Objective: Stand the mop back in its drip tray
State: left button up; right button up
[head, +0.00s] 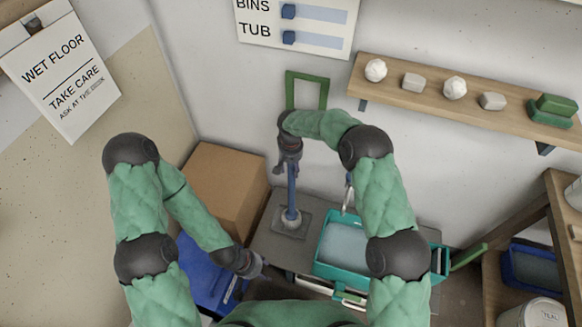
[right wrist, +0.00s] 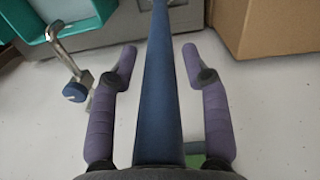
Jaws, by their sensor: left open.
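My right gripper (head: 288,170) is around the upper handle. In the right wrist view the handle (right wrist: 160,90) runs between the two purple fingers of the right gripper (right wrist: 158,52), with a gap on both sides, so it is open. My left gripper (head: 258,266) is open and empty, low, beside the blue bin.
A cardboard box (head: 223,190) stands left of the mop, and a blue bin (head: 205,275) lies in front of it. A teal tub (head: 326,250) is close on the right. A green frame (head: 306,76) and a wooden shelf (head: 440,88) are on the wall behind.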

jog(key=shift+r, duration=0.15)
notch_tip(320, 180, up, 12)
jog(key=p, duration=0.3)
dwell(0.4)
dwell(1.1)
